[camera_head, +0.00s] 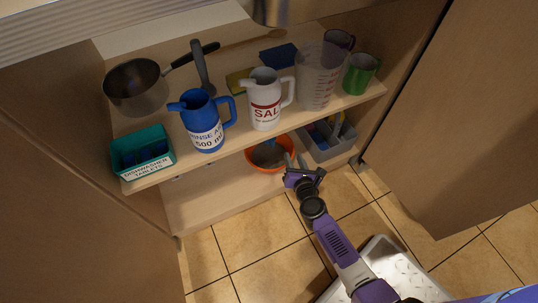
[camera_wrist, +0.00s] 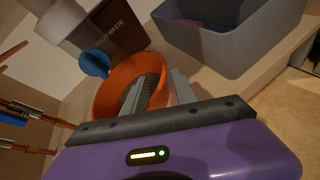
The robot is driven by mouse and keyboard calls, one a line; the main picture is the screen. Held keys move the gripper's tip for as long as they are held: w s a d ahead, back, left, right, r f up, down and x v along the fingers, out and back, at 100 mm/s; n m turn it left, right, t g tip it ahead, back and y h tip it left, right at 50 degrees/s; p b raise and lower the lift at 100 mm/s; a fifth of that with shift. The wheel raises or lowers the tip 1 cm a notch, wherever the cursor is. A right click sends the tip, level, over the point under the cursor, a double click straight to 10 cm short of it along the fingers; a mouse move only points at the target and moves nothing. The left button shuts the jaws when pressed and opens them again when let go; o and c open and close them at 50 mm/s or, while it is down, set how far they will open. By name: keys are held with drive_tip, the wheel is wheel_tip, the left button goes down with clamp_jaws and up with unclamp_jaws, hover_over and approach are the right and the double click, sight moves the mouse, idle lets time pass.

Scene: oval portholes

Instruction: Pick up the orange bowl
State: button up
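The orange bowl (camera_head: 256,162) stands on the lower shelf of the cupboard, partly hidden under the upper shelf's edge. In the wrist view the orange bowl (camera_wrist: 113,82) lies ahead of my gripper, with its near part hidden by the gripper body. My gripper (camera_head: 294,158) is at the bowl's right side in the head view. In the wrist view the two fingers of my gripper (camera_wrist: 162,74) are apart. The bowl's right rim shows between them, with the left finger over the bowl's inside and the right finger outside. Contact with the rim cannot be told.
A grey bin (camera_wrist: 228,40) stands close right of the bowl. A dark food waste container (camera_wrist: 112,30) and a blue round thing (camera_wrist: 95,62) are behind it. The upper shelf (camera_head: 230,143) with jugs overhangs the bowl. An open door (camera_head: 455,120) is at right.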

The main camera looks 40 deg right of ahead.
sight(291, 151)
drive_tip(key=shift+b+x, duration=0.95)
drive_tip(key=shift+x, duration=2.25)
drive_tip(key=shift+s+d+f, duration=0.1)
drive_tip(key=shift+s, duration=0.05)
clamp_jaws()
drive_tip(key=shift+s+f, duration=0.15)
drive_tip(key=shift+f, duration=0.05)
